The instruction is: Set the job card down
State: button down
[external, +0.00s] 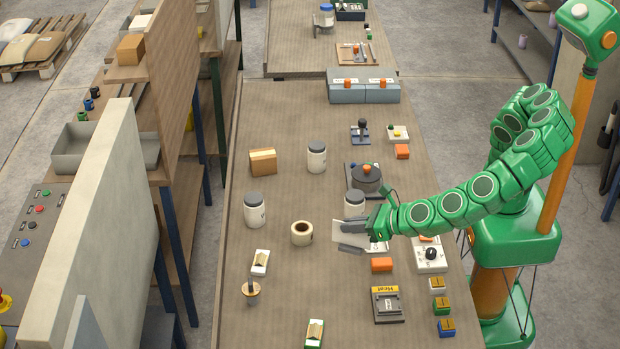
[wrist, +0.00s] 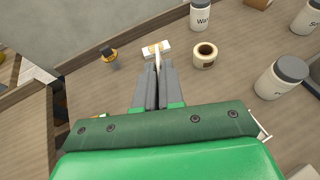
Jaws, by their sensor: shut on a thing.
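My gripper (external: 350,236) reaches in from the right over the long table and is shut on the job card. The card (external: 346,233) is a pale, flat sheet held between the two dark grey fingers, just right of the tape roll. In the wrist view my gripper (wrist: 157,72) shows its fingers close together, with the card (wrist: 157,59) seen nearly edge-on as a thin white strip between their tips. Whether the card touches the table cannot be told. Part of it is hidden by the fingers.
The cream tape roll (external: 302,233) stands left of the card, and a lidded white jar (external: 354,203) stands just behind it. A label block (external: 261,262), a knobbed stamp (external: 251,290) and a grey device (external: 388,304) lie nearer. The table's middle front (external: 335,290) is bare.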

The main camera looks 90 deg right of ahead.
jog(key=w+a+f, duration=0.5)
jog(key=w+f, duration=0.3)
jog(key=w, duration=0.2)
jog(key=shift+f, duration=0.15)
jog(key=shift+w+f, duration=0.2)
jog(key=shift+f, duration=1.65)
jog(key=c, duration=1.3)
grip_release()
jog(key=shift+f, duration=0.1)
jog(key=shift+o, duration=0.2)
